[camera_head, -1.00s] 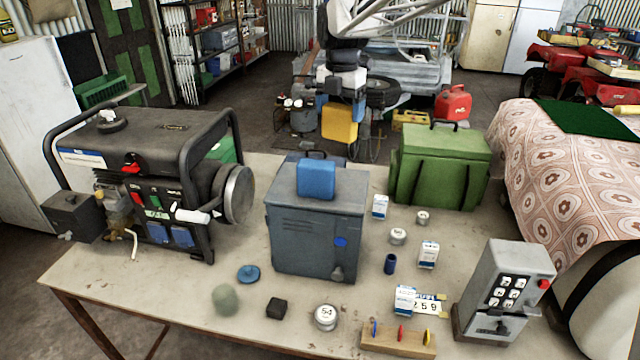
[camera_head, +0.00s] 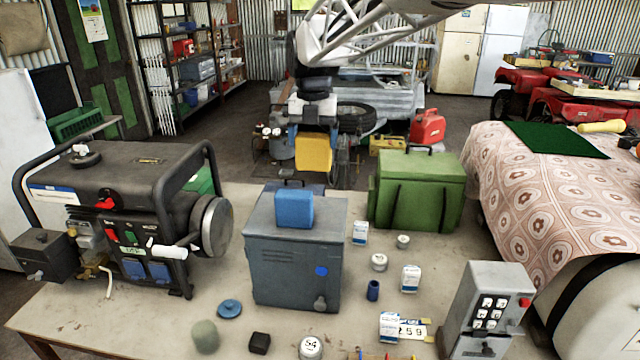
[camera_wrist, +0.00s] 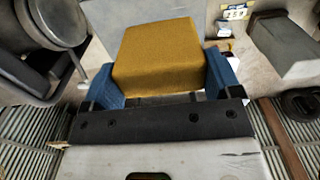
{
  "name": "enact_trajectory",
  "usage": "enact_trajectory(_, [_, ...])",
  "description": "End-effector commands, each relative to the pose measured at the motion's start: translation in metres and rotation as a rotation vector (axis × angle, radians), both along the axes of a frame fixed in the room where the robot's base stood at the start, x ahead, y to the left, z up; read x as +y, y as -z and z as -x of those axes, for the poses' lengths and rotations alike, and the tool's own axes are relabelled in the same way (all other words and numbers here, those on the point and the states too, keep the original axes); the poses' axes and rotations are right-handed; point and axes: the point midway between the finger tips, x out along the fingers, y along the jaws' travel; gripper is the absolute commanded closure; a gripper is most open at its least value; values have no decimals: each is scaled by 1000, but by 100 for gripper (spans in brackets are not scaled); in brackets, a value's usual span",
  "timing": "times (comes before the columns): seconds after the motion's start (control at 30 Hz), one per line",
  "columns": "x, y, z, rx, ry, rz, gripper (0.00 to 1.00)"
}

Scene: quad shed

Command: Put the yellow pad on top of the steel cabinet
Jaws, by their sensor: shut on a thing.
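The yellow pad (camera_head: 313,153) is a thick block held in my gripper (camera_head: 312,140), beyond the far edge of the table in the head view. In the wrist view the pad (camera_wrist: 158,58) sits between the two blue fingers (camera_wrist: 162,78), which are shut on it. The steel cabinet (camera_head: 290,268) is a grey-blue box standing upright on the table, nearer the head camera than the pad. A blue block (camera_head: 293,208) appears to stand on its top and covers part of that surface. The pad is apart from the cabinet.
The generator (camera_head: 110,205) stands left of the cabinet. A green case (camera_head: 420,195) stands to the right behind it. Small cans and cartons lie right of the cabinet, near a grey keypad box (camera_head: 480,310). The cabinet top (camera_head: 328,212) shows bare room right of the blue block.

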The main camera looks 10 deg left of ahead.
Motion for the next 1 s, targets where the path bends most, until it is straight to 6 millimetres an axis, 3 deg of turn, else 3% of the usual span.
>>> enact_trajectory(0.4, [0, 51, 0, 1, 1, 1, 38])
enact_trajectory(0.87, [0, 58, 0, 0, 1, 0, 38])
enact_trajectory(1.0, [0, 68, 0, 1, 1, 1, 38])
